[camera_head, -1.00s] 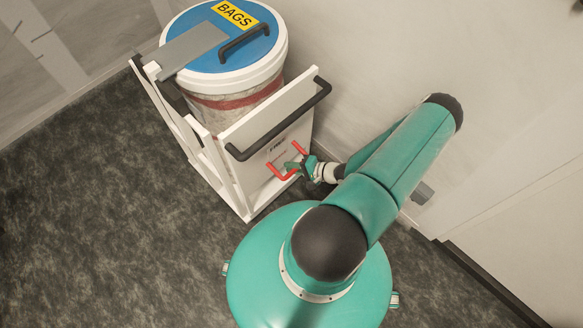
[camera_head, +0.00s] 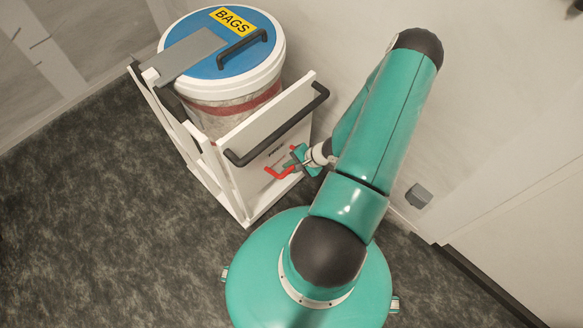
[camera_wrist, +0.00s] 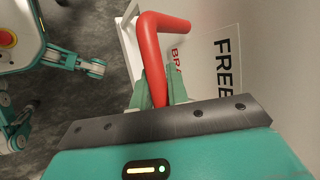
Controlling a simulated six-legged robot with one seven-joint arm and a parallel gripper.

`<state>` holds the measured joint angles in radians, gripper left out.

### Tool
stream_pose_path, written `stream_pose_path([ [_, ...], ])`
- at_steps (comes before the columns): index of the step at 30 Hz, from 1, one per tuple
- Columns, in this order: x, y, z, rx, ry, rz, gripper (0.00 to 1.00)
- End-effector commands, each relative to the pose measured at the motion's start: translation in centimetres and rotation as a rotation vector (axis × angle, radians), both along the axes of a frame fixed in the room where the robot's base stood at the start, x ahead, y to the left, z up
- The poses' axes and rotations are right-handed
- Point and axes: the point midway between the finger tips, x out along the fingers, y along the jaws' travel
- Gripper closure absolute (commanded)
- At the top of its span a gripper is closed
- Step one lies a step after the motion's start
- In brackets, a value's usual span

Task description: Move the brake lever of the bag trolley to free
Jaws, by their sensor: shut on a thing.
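The bag trolley (camera_head: 298,101) is a white frame with a black push handle (camera_head: 280,128). Its red brake lever (camera_head: 279,174) is a bent bar low on the end panel facing me. My gripper (camera_head: 293,160) is at the lever and partly covers it. In the wrist view, the red lever (camera_wrist: 151,50) passes between my gripper's fingers (camera_wrist: 157,86), which are shut on it. Black "FREE" lettering (camera_wrist: 228,62) and partly hidden red lettering show on the white panel beside the lever.
A bin with a blue lid (camera_head: 205,68) and a yellow BAGS label (camera_head: 233,20) stands in the trolley. A pale wall (camera_head: 340,45) rises close to the right of the trolley. Dark carpet (camera_head: 90,210) is clear at left.

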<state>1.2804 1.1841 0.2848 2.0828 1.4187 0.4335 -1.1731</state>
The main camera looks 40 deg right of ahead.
Motion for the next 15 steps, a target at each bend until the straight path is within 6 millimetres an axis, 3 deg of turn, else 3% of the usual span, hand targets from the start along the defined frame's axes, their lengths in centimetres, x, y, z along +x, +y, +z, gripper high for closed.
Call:
stream_pose_path([
  [12, -0.02, -0.12, 0.09, -0.002, -0.001, -0.001, 1.0],
  [13, -0.02, -0.12, 0.09, -0.002, -0.001, -0.001, 0.82],
  [15, -0.02, -0.12, 0.09, -0.002, -0.001, -0.001, 0.68],
])
